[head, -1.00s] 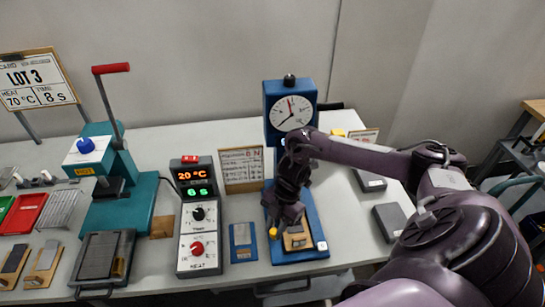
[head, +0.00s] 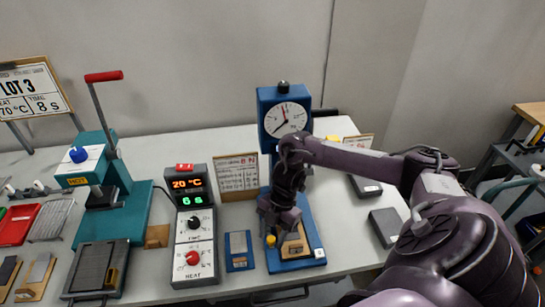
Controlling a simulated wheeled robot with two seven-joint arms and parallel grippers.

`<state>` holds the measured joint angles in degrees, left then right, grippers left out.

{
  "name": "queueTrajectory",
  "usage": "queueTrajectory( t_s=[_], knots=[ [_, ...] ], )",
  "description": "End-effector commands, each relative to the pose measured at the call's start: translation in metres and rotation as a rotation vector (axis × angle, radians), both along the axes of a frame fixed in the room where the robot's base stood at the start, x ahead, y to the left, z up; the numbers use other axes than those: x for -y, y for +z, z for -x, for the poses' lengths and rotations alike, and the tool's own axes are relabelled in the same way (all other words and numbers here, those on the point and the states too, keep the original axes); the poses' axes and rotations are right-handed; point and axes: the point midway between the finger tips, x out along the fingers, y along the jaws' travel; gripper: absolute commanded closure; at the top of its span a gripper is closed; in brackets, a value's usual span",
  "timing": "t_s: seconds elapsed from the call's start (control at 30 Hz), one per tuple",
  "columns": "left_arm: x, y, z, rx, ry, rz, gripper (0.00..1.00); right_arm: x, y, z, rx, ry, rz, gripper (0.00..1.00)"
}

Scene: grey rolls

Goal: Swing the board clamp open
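The blue test stand (head: 313,226) with a round dial (head: 286,119) stands right of centre in the head view. A tan board or block (head: 292,249) lies on its base. A yellow knob (head: 271,240), seemingly the handle of the board clamp, is at the left front of this block. My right gripper (head: 277,220) points down over the base, just above and behind the knob. Whether it touches the knob, and whether its fingers are open, I cannot tell. The arm hides the middle of the stand and most of the clamp. My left gripper is out of view.
A control box (head: 194,228) reading 20 °C and a small blue plate (head: 239,250) stand left of the test stand. A teal press (head: 130,205) with a red-handled lever is further left. Dark grey blocks (head: 386,225) lie at right. A printed card (head: 237,175) stands behind.

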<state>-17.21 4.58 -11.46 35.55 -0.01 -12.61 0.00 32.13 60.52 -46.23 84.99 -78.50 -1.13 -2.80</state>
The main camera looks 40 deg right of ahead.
Motion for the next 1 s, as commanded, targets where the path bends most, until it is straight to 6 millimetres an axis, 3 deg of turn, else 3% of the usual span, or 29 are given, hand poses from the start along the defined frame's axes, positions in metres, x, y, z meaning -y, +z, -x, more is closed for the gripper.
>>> queueTrajectory(
  t_s=[0.27,0.6,1.0],
  knots=[
    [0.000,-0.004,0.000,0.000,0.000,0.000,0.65,0.005,0.010,-0.002,0.004,0.000,0.002,0.56],
    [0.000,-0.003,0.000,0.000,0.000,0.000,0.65,0.025,0.063,-0.007,0.004,0.000,0.003,0.56],
    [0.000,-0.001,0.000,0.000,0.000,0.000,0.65,0.029,0.072,-0.007,0.000,-0.001,0.000,0.56]
  ],
)
